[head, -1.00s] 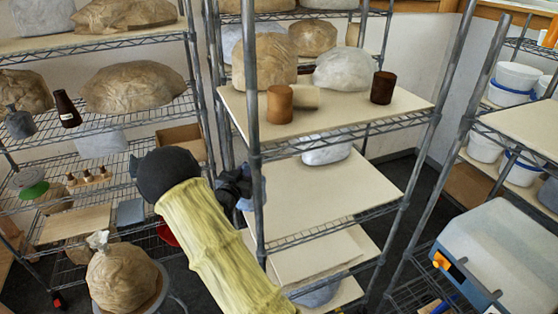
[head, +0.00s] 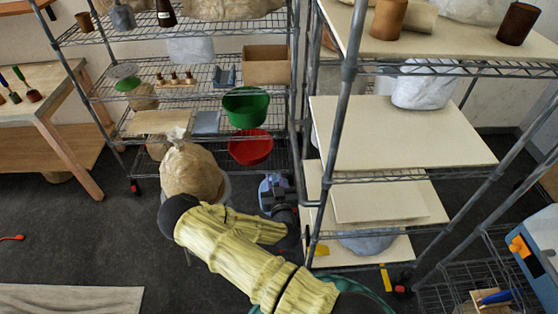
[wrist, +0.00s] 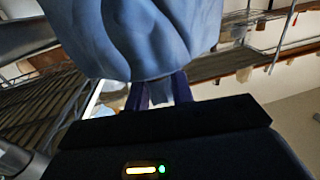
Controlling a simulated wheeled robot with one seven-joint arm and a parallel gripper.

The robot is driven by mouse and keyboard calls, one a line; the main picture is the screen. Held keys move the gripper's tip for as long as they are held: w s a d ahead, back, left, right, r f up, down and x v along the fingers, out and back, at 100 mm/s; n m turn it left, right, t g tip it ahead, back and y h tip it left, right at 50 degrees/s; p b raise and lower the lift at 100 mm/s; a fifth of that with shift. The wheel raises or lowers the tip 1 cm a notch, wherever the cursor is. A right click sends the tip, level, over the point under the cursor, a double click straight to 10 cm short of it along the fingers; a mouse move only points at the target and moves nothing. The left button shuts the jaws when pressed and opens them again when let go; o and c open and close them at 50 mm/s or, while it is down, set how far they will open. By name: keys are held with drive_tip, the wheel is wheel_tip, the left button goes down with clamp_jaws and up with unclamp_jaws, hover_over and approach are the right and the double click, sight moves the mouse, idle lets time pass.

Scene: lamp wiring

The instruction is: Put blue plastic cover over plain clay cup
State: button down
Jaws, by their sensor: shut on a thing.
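A blue plastic cover (wrist: 135,35) hangs in large folds across the top of the wrist view. My gripper (wrist: 158,95) is shut on it; the cover hides much of the fingertips. In the head view the cover shows as a small blue patch (head: 271,187) low beside the shelf post, at the end of my yellow-sleeved arm. An orange-brown clay cup (head: 388,18) stands upright on the upper board of the right rack, well above and right of my gripper. A darker brown cup (head: 516,23) stands farther right. A pale cup (head: 418,16) lies between them.
The right rack's metal post (head: 343,110) rises between my gripper and the boards. A wrapped bundle (head: 192,170), green bowl (head: 245,107) and red bowl (head: 251,147) are at the left. Dark floor (head: 80,230) is open at left.

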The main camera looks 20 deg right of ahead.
drive_tip(key=shift+n+y, duration=0.6)
drive_tip(key=shift+y, duration=0.3)
drive_tip(key=s+f, duration=0.1)
drive_tip(key=s+a+f+b, duration=0.1)
drive_tip(key=f, duration=0.1)
drive_tip(key=shift+s+a+f, duration=0.15)
drive_tip(key=shift+s+a, duration=0.05)
drive_tip(key=shift+s, duration=0.1)
drive_tip(key=shift+w+d, duration=0.1)
drive_tip(key=shift+d, duration=0.5)
